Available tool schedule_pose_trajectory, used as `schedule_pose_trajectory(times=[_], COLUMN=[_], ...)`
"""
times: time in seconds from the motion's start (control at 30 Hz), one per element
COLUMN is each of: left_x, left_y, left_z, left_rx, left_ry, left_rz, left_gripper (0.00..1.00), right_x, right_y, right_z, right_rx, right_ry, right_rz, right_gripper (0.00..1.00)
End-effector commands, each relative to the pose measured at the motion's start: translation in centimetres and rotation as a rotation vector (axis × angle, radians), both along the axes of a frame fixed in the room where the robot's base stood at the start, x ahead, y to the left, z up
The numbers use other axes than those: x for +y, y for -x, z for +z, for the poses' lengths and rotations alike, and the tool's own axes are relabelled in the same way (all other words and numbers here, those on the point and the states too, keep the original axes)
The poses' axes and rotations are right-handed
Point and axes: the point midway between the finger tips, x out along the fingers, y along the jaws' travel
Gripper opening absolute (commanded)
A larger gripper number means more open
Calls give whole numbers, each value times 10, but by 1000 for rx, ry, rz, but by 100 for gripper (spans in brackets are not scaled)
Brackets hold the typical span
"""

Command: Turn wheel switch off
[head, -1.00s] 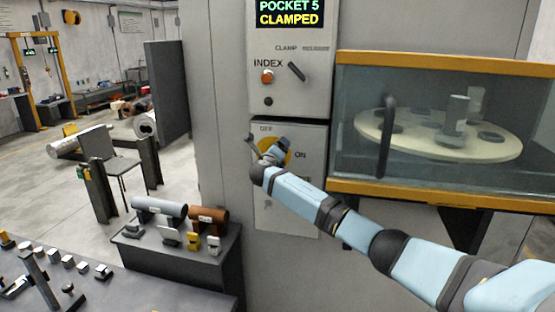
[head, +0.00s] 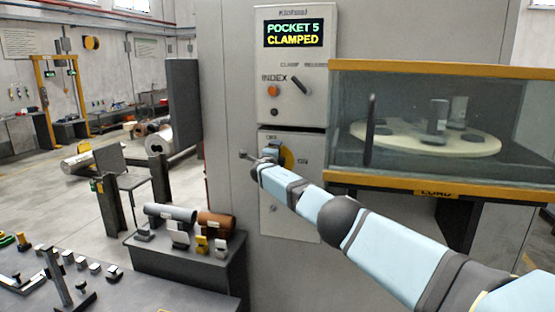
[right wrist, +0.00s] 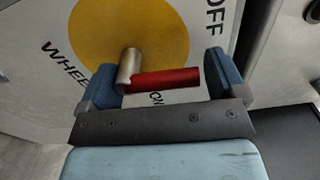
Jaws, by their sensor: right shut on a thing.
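The wheel switch is a yellow disc (head: 287,156) on the lower panel of the grey machine, marked OFF at upper left and ON at right. The right wrist view shows the disc (right wrist: 150,25) close up, with a metal stub and a red handle (right wrist: 168,79) in front of it. My right gripper (right wrist: 162,76) is shut on the red handle, a blue finger at either end. In the head view my right gripper (head: 262,163) is at the switch and covers part of the disc. The handle is hidden there. My left gripper is not in view.
A glass enclosure (head: 430,80) with a yellow frame juts out on the right. A dark stand (head: 190,268) with cylinders is at lower left.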

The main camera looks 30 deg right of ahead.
Motion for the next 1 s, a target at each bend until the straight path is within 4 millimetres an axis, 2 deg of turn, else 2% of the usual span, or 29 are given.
schedule_pose_trajectory(times=[0.93, 0.97, 1.0], left_x=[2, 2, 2], left_y=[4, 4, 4], left_z=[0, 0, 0], left_rx=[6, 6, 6], left_ry=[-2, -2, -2], left_rz=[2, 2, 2], left_gripper=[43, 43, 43], right_x=[0, 0, 0], right_y=[-4, -4, -4], right_z=[4, 5, 5], right_rx=[50, 49, 49], right_ry=[49, 50, 50], right_rz=[0, 1, 1], right_gripper=[47, 94, 100])
